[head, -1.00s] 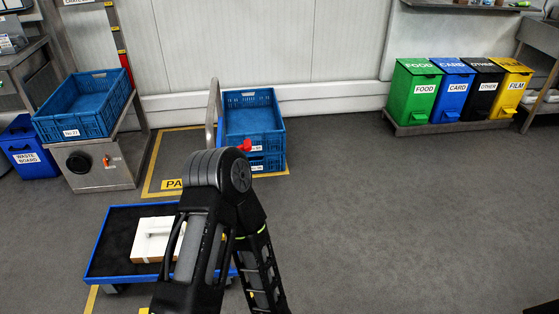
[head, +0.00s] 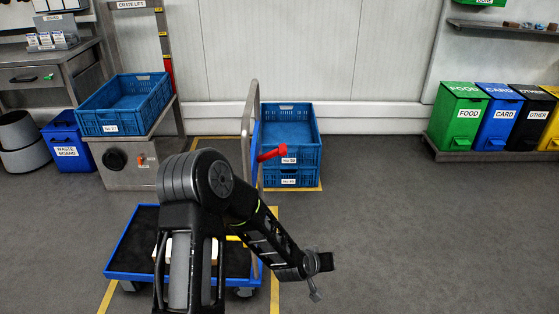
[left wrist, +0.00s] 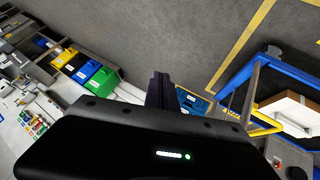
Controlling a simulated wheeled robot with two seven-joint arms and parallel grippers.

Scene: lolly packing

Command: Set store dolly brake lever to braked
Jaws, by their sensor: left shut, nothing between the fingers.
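The store dolly (head: 113,271) has a blue-edged deck with a black mat, a grey upright handle frame (head: 245,133) and a blue panel. A red lever (head: 271,154) sticks out to the right from the handle frame, roughly level with its end slightly raised. My left gripper (head: 316,293) is shut and empty, low and to the right of the dolly, apart from the lever. Its closed dark fingers show in the left wrist view (left wrist: 160,90), with the dolly's blue frame (left wrist: 237,80) to their right. My left arm hides part of the deck. My right gripper is not visible.
A white-topped box (left wrist: 288,112) rests on the deck, mostly hidden by my arm in the head view. Stacked blue crates (head: 290,122) stand behind the handle. Another blue crate (head: 112,122) sits on the lift. Coloured bins (head: 459,117) stand right. Floor to the right is clear.

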